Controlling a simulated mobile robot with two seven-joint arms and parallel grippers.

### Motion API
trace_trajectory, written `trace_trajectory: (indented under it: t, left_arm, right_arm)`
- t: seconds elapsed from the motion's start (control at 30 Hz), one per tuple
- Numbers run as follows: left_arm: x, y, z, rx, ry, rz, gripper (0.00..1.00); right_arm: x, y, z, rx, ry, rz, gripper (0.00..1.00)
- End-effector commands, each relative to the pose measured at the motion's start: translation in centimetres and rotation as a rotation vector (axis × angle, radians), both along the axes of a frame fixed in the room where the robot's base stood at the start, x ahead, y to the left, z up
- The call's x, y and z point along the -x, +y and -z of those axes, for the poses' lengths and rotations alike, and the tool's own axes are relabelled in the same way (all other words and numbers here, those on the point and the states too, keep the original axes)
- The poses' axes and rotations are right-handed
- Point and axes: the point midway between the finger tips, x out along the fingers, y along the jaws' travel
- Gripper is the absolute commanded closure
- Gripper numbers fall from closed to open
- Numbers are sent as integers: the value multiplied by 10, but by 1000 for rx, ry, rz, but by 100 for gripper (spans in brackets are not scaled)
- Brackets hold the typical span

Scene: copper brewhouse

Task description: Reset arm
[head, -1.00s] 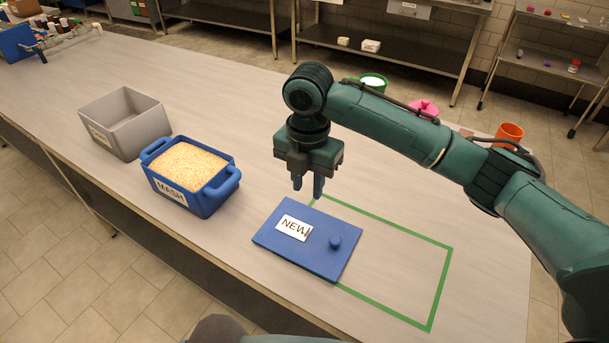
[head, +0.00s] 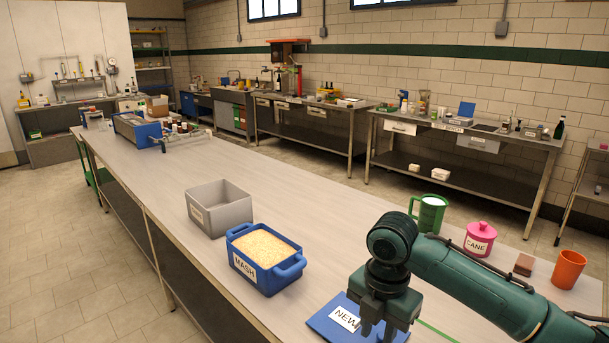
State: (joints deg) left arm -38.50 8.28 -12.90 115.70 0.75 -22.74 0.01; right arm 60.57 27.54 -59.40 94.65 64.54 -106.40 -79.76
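My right arm comes in from the lower right of the head view. Its gripper (head: 378,328) points down over the blue lid, with a gap between its fingers and nothing held. The blue lid (head: 327,322) lies on the long bench and bears a white NEW label (head: 346,318). The gripper hides part of the lid, and the picture's lower edge cuts it off. A short piece of green outline (head: 436,331) shows right of the gripper. My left gripper is not in view.
A blue MASH tub (head: 285,277) full of grain and an empty grey bin (head: 234,214) stand left of the gripper. A green mug (head: 430,213), pink CANE pot (head: 479,240), brown block (head: 524,265) and orange cup (head: 568,269) stand along the far edge. The bench's middle is clear.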

Motion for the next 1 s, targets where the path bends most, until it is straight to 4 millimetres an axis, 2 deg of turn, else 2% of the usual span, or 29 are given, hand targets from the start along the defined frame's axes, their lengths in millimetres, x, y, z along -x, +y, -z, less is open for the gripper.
trace_trajectory:
  t: [0.03,0.1,0.37,0.5,0.6,0.77,0.87,1.0]
  left_arm:
    - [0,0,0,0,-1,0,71]
    - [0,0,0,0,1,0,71]
    - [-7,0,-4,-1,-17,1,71]
    - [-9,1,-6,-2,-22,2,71]
    - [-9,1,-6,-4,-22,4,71]
    - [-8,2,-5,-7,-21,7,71]
    - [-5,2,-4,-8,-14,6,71]
    - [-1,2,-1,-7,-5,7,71]
  right_arm:
    - [1,2,3,-6,0,5,72]
    - [5,16,23,-69,-11,64,72]
    - [20,62,77,-305,-53,328,72]
    - [34,85,108,-472,-60,556,72]
    - [45,95,129,-603,-63,764,72]
    - [65,92,157,-787,-67,1114,72]
    - [81,76,174,-881,-81,1332,72]
    - [112,43,193,-987,-124,1611,72]
